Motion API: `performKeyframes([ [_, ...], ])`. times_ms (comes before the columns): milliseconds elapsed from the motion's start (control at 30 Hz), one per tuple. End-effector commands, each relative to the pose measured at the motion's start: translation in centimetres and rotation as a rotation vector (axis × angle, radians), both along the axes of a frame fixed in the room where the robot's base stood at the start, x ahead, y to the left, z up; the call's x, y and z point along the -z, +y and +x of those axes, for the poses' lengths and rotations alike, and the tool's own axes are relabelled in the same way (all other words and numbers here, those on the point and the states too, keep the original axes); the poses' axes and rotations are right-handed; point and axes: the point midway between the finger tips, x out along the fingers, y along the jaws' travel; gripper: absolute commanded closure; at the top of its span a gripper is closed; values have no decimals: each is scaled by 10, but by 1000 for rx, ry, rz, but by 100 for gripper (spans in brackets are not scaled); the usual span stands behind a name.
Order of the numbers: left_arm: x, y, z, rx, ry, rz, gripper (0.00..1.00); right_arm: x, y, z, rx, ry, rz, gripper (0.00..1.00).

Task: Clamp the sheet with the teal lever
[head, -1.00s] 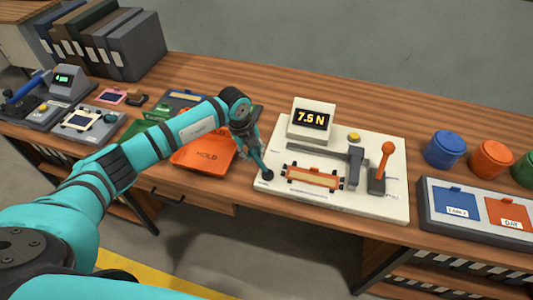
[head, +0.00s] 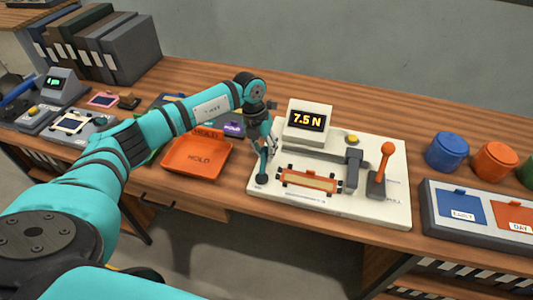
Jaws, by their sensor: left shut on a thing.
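The white test unit (head: 380,212) stands on the bench, with a display (head: 308,119) reading 7.5 N. The beige sheet (head: 312,182) lies in an orange frame (head: 283,180) at the front of the unit. The teal lever (head: 263,167) rises from a dark base at the unit's left edge and stands close to upright. My left gripper (head: 265,147) comes down from above and is shut on the lever's upper part, which it partly hides. My right gripper is not in view.
An orange lever (head: 384,165) stands at the unit's right. An orange HOLD tray (head: 198,170) lies left of the unit, below my arm. Blue (head: 446,152) and orange (head: 494,160) pots and a grey sorting tray (head: 436,225) are on the right.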

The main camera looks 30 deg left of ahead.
Motion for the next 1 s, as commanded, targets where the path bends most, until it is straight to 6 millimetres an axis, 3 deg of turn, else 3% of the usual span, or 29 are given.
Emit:
performKeyframes([
  [767, -7, -3, 5, 105, -16, -1, 100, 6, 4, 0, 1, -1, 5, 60],
  [800, -7, -3, 5, 104, -16, -1, 78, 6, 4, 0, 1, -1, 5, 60],
  [1000, -5, -3, 4, 105, -11, -1, 52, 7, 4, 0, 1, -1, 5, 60],
])
